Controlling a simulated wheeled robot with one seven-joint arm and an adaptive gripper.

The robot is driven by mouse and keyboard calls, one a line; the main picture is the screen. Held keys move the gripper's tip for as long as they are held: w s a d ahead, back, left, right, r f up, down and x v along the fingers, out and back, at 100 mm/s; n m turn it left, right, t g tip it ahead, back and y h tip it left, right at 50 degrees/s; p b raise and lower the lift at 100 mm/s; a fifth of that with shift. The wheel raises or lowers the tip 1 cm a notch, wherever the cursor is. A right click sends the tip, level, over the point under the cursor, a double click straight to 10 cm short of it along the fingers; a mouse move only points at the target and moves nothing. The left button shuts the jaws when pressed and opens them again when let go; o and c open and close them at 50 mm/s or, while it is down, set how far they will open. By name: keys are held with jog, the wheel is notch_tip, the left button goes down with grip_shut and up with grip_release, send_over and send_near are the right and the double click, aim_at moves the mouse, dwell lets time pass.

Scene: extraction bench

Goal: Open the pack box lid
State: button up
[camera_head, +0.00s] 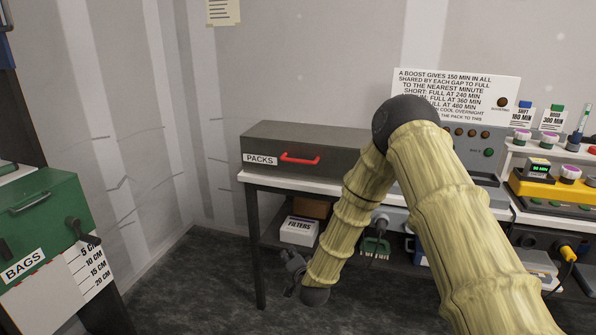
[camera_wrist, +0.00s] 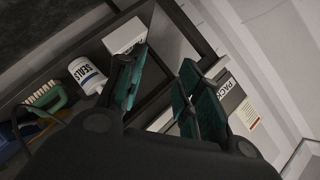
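The pack box (camera_head: 300,145) is a long dark grey box labelled PACKS, standing on the left end of the bench. It has a red handle (camera_head: 300,159) on its front, and its lid looks closed. My gripper (camera_head: 291,262) hangs low in front of the bench, below and apart from the box. In the wrist view my gripper (camera_wrist: 164,68) has its teal-padded fingers spread with nothing between them. The PACKS label (camera_wrist: 226,86) shows tilted behind the right finger, and the red handle is not clearly visible there.
A white FILTERS box (camera_head: 299,230) and a brown box (camera_head: 311,208) sit on the lower shelf. A white bottle (camera_wrist: 86,74) shows in the wrist view. A green BAGS box (camera_head: 45,215) stands at left. Equipment crowds the bench's right side. The floor between is clear.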

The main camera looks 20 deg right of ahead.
jog(key=w+d+r+m+t+h+b, duration=0.1)
jog(key=w+d+r+m+t+h, duration=0.2)
jog(key=w+r, duration=0.7)
jog(key=m+t, duration=0.3)
jog(key=m, duration=0.1)
send_near(298, 161)
jog(key=shift+h, duration=0.3)
jog(key=x, duration=1)
jog(key=shift+w+a+f+p, duration=0.1)
jog(key=shift+w+f+p, duration=0.2)
jog(key=shift+w, duration=0.15)
jog(key=shift+c, duration=0.3)
grip_shut()
